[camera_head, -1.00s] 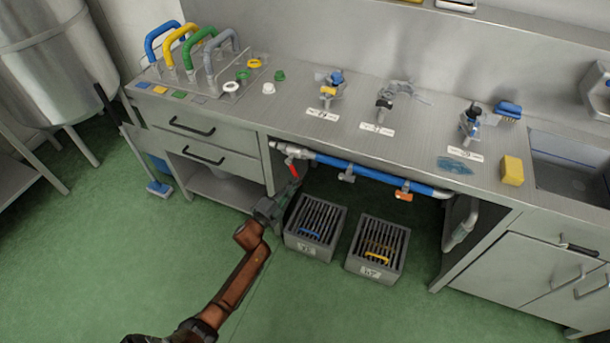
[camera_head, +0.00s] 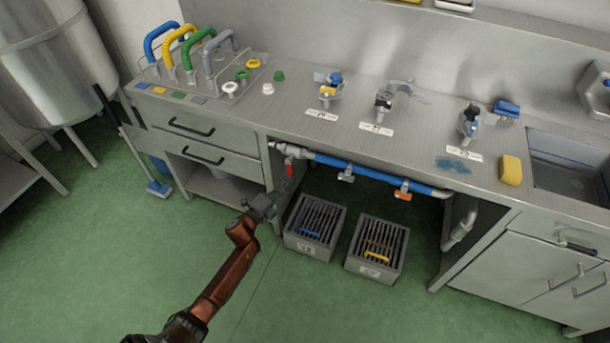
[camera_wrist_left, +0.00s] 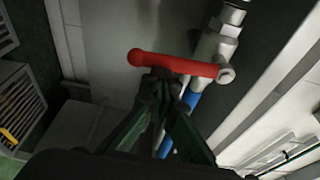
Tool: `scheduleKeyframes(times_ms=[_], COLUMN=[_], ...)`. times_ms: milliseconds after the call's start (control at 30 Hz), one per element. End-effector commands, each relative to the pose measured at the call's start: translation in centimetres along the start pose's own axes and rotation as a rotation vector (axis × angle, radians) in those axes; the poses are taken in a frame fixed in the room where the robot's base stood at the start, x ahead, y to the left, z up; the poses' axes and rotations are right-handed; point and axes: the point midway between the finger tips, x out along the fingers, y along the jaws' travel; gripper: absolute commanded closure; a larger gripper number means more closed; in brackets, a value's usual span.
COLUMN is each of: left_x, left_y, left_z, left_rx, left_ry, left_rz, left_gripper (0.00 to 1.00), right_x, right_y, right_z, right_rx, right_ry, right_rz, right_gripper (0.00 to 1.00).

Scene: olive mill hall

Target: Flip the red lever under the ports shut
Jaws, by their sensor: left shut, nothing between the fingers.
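The red lever (camera_head: 289,169) hangs down from the metal valve (camera_head: 293,150) at the left end of the blue pipe (camera_head: 330,161), under the counter. In the left wrist view the lever (camera_wrist_left: 172,65) lies crosswise to the pipe, its pivot on the valve (camera_wrist_left: 218,45) at right. My left gripper (camera_head: 284,186) is shut and empty, its tips (camera_wrist_left: 158,80) right at the lever near its free end. They look to be touching it, but I cannot be certain. My right gripper is out of view. Ports with white labels, including one blue-topped port (camera_head: 330,88), stand on the counter.
Two grey slatted crates (camera_head: 314,226) (camera_head: 377,249) stand on the floor under the pipe. An orange tag (camera_head: 402,195) hangs farther right on the pipe. A drawer cabinet (camera_head: 200,150) borders the opening at left. The green floor in front is clear.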

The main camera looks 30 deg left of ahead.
Motion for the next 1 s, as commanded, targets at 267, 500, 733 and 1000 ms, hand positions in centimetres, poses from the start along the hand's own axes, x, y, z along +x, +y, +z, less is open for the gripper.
scheduleKeyframes(times_ms=[267,500,733,1000], left_x=[0.0,-0.3,-5.8,-9.6], left_y=[-0.2,-0.7,-0.5,-0.2], left_z=[-0.3,-4.3,-4.0,-4.0], left_rx=[-0.002,-0.005,0.000,0.000], left_ry=[-0.001,0.005,0.002,0.004], left_rz=[-0.002,-0.003,0.000,-0.001], left_gripper=[1.00,1.00,1.00,1.00], right_x=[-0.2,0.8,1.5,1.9], right_y=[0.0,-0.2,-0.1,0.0], right_z=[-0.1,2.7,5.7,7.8], right_rx=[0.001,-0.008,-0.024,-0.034], right_ry=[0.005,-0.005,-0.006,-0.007], right_rz=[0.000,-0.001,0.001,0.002], right_gripper=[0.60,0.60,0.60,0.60])
